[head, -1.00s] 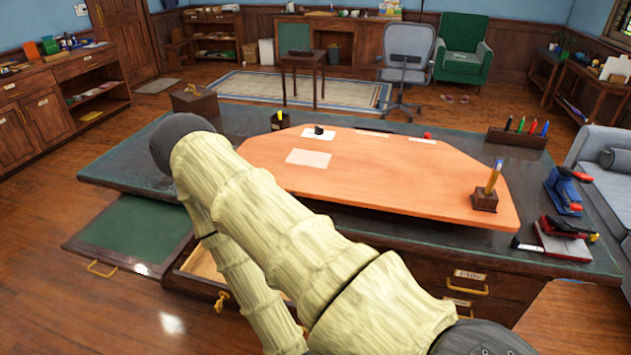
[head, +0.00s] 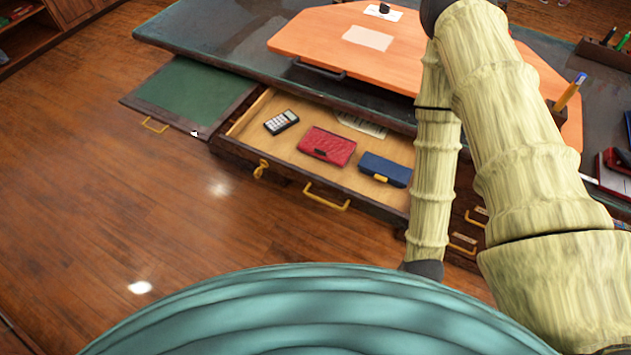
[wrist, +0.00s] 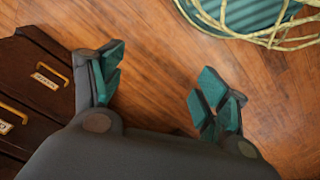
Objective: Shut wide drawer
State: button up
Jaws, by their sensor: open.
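The wide drawer (head: 284,176) is pulled out from under the desk top in the head view. Its pale inside shows, with a yellow handle (head: 327,199) and a key (head: 262,169) on the front. Inside lie a calculator (head: 281,122), a red wallet-like case (head: 327,145) and a blue case (head: 385,169). My arm hides the drawer's right end. My gripper (wrist: 160,82) shows in the wrist view, open with nothing between its green-padded fingers. It is above the wood floor, with drawer fronts at the left. I cannot make out the fingers in the head view.
A green pull-out board (head: 180,92) sticks out left of the drawer. Smaller drawers with yellow handles (wrist: 42,80) are close left of my gripper. The desk top (head: 205,30) carries an orange board (head: 400,60). The floor (head: 110,200) in front and left is clear.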

aim_at(247, 139)
jog(key=u, duration=2.75)
jog(key=k, duration=0.75)
jog(key=z, duration=0.9)
jog(key=i, duration=0.5)
